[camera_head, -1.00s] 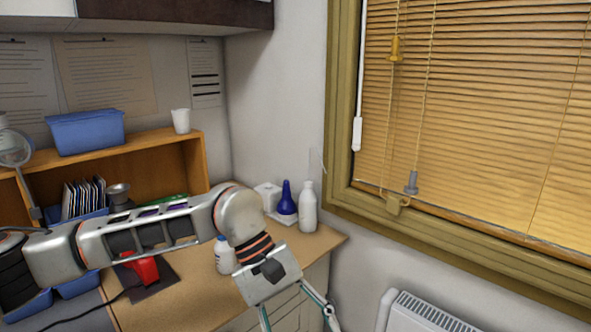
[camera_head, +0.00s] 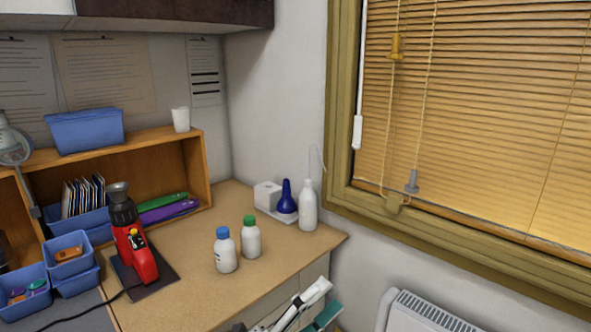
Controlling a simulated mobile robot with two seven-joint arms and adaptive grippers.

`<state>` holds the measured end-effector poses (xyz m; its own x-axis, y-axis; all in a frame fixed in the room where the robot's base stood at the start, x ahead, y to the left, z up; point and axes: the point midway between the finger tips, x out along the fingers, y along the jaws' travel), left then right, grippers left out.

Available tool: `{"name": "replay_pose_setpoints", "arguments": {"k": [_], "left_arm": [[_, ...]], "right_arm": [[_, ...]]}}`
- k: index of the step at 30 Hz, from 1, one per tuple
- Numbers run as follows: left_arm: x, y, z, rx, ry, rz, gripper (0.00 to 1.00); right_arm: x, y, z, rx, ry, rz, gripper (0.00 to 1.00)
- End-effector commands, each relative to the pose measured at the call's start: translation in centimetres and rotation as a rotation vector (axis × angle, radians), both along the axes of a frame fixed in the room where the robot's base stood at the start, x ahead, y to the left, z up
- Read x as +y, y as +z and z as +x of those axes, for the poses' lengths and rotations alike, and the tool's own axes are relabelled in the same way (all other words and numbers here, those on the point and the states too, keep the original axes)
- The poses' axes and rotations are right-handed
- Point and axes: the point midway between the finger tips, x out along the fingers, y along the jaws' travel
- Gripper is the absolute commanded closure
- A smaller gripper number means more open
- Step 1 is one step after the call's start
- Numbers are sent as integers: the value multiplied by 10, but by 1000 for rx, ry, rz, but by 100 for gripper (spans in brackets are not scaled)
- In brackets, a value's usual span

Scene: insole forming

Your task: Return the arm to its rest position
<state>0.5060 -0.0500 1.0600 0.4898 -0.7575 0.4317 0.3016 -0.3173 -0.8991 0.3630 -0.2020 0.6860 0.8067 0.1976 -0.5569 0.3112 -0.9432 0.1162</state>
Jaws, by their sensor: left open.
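My left gripper (camera_head: 328,296) shows at the bottom edge of the head view, right of the middle. Its fingers point up and to the right, apart, with nothing between them. It is in front of the desk's drawer side, below the desk top (camera_head: 190,295). Most of the left arm is out of the frame below. My right gripper and arm are not in view.
A red tool (camera_head: 137,255) stands on a dark mat. A blue-capped bottle (camera_head: 225,252), a green-capped bottle (camera_head: 250,239) and a tall white bottle (camera_head: 308,206) stand on the desk. Blue bins (camera_head: 68,262) are at left. A radiator (camera_head: 425,315) is at lower right.

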Motion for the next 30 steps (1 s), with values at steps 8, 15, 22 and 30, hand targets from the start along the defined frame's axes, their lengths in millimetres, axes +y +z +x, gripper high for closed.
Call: {"name": "replay_pose_setpoints", "arguments": {"k": [8, 15, 22, 30], "left_arm": [[107, -153, 9, 761, 228, -318, 44], [189, -282, -51, 1262, 441, -581, 44], [239, -355, -121, 1548, 606, -767, 44], [252, -372, -142, 1619, 654, -821, 44]], "right_arm": [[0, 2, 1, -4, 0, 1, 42], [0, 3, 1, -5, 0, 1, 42], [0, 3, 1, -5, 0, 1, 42], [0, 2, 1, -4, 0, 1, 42]]}}
